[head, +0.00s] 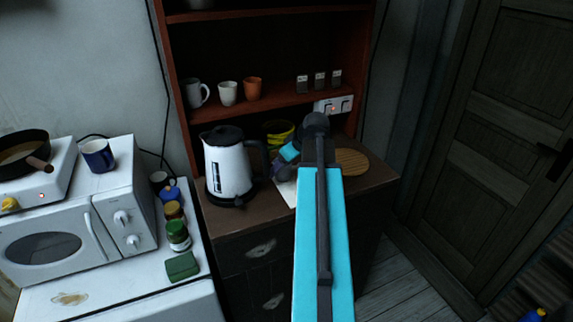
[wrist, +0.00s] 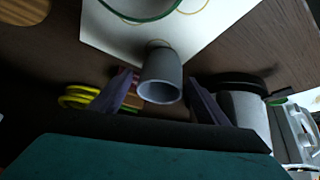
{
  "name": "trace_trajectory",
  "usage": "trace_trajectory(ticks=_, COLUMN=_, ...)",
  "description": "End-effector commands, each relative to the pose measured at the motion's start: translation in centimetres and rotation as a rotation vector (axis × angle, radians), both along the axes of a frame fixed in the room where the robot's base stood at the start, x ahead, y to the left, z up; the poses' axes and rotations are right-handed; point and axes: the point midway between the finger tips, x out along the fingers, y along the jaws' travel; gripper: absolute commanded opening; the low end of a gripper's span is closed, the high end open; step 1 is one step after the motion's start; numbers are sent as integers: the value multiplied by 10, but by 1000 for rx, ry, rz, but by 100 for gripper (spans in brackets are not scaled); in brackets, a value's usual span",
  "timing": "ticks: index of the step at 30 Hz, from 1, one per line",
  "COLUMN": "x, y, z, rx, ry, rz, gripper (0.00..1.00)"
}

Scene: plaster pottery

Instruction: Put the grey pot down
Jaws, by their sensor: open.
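The grey pot (wrist: 161,72) shows in the wrist view between the two purple fingers of my gripper (wrist: 161,98). The fingers are spread apart, with gaps on both sides of the pot. The pot's open mouth points toward the bottom of the wrist picture, and its base is at the edge of a white sheet (wrist: 105,35). It looks upright, but I cannot tell for sure that it touches the sheet. In the head view my gripper (head: 281,169) is partly hidden by my arm, and the pot cannot be made out. The white sheet (head: 286,193) lies on the brown cabinet top.
A white kettle (head: 228,168) stands close on the left. Yellow bowls (head: 276,131) stand behind. A round wooden board (head: 352,161) lies on the right. Mugs (head: 228,93) stand on the shelf above. A green ring (wrist: 135,15) shows on the sheet.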

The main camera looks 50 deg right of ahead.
Motion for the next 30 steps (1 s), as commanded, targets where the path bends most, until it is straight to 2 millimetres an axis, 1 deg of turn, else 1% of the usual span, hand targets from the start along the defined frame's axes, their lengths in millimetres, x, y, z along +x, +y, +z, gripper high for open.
trace_trajectory(ticks=5, x=0, y=0, z=4, rx=0, ry=0, rz=0, gripper=69)
trace_trajectory(ticks=11, x=-6, y=0, z=12, rx=-1, ry=-1, rz=0, gripper=69)
trace_trajectory(ticks=30, x=-42, y=0, z=69, rx=-1, ry=-1, rz=0, gripper=69)
